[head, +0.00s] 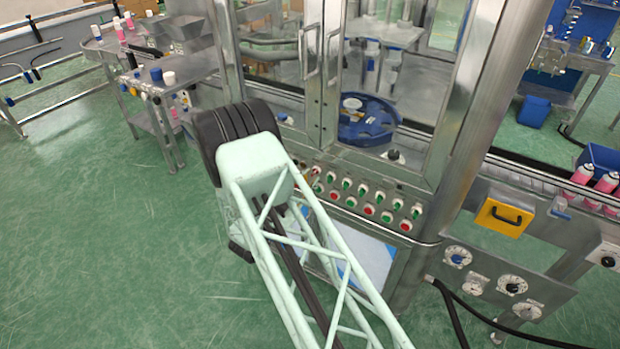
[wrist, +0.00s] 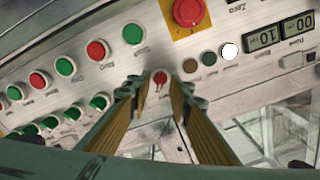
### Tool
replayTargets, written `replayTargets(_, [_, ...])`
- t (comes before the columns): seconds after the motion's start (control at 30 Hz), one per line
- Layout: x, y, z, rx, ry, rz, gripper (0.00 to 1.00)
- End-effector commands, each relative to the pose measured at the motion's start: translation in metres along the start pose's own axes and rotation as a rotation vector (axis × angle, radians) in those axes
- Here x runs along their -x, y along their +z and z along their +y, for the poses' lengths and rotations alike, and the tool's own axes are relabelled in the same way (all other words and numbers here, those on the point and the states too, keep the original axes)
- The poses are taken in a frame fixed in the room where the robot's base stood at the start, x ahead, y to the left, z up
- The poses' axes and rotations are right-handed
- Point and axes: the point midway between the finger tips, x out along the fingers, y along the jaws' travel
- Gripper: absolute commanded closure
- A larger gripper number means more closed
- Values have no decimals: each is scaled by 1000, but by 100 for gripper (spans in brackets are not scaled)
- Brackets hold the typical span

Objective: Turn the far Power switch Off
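A sloped metal control panel (head: 336,205) with rows of green and red controls runs below the glass doors in the head view. In the wrist view a small red switch (wrist: 160,77) shows between the tips of my gripper (wrist: 157,92). The two fingers are apart, one on each side of the switch. I cannot tell whether they touch it or which way it is turned. The label near it is too small to read, so I cannot confirm that it is the far Power switch. My gripper is hidden behind my arm in the head view.
A red emergency button (wrist: 187,11) on a yellow plate, a white round button (wrist: 229,50) and digital displays (wrist: 262,39) sit close to my gripper. Green and red buttons (wrist: 96,50) line the panel to the left. Glass doors (head: 385,80) stand above the panel.

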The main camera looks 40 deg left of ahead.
Motion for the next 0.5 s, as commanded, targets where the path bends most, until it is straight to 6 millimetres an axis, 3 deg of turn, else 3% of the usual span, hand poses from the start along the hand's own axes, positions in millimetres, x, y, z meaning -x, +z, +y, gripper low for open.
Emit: replayTargets(0.5, [-11,0,0,0,-1,0,81])
